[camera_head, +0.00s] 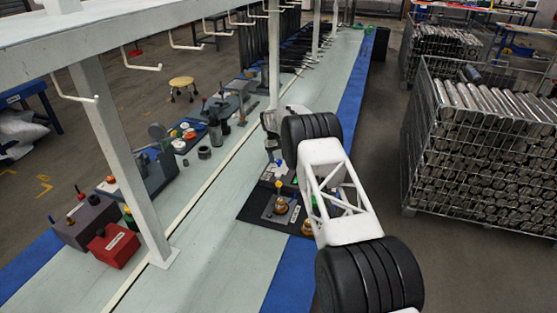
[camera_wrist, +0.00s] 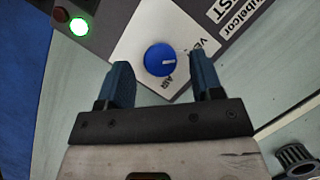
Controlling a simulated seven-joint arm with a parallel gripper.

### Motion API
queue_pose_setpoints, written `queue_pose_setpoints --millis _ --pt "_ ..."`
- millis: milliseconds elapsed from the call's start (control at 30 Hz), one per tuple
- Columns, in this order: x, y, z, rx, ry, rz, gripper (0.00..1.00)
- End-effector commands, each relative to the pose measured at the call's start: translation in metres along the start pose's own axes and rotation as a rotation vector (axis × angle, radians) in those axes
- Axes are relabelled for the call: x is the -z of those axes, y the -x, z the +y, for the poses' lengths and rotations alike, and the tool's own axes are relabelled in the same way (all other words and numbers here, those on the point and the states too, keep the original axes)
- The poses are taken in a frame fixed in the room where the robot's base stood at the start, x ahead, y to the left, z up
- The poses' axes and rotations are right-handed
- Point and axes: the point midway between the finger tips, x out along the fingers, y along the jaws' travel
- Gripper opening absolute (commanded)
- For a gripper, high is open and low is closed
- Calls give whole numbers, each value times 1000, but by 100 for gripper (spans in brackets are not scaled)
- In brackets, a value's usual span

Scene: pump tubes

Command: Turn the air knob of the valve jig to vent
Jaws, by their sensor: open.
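In the wrist view, the blue round air knob (camera_wrist: 158,59) sits on a white plate (camera_wrist: 135,40) of the grey valve jig (camera_wrist: 105,13). A pale mark on the knob points right. "AIR" is printed below the knob, and a word beginning "VE" is at its upper right, partly hidden by the right finger. My gripper (camera_wrist: 161,72) is open, with its blue fingers at the left and right of the knob. I cannot tell whether they touch it. In the head view, my arm hides most of the spot under the gripper.
A lit green button (camera_wrist: 79,26) and a dark red button are at the jig's upper left. A ribbed dark part (camera_wrist: 297,160) lies at lower right. In the head view, a dark mat (camera_head: 258,212) bears a brass fitting (camera_head: 281,206), and a white rack post (camera_head: 125,165) stands left.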

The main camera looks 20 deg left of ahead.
Motion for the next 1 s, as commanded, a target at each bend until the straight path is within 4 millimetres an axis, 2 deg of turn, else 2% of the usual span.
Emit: queue_pose_setpoints --millis 500,700,1000 --pt "0 59 0 -1 0 2 60" --pt "0 67 0 0 0 1 60" --pt "0 67 0 0 0 1 60"
